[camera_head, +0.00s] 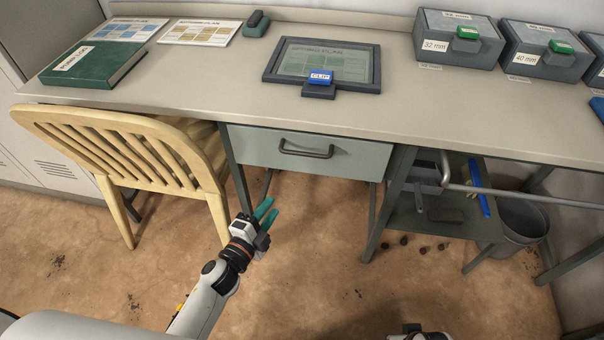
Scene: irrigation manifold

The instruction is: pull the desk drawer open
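The desk drawer (346,157) is a grey-blue front under the desktop, and it looks shut. Its dark bar handle (306,152) sits a little left of the middle of the front. My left gripper (268,213) is below and left of the handle, over the floor, apart from the drawer. Its two teal fingers are slightly spread with nothing between them. Of my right arm only a small part shows at the bottom edge; its gripper is not visible.
A wooden chair (130,150) stands left of the drawer. A desk leg (390,205) and a lower shelf (440,219) with tools are to the right, beside a grey bucket (521,220). The desktop (235,95) holds a clipboard frame (322,65), a green book (95,64) and grey boxes (457,38). Floor before the drawer is clear.

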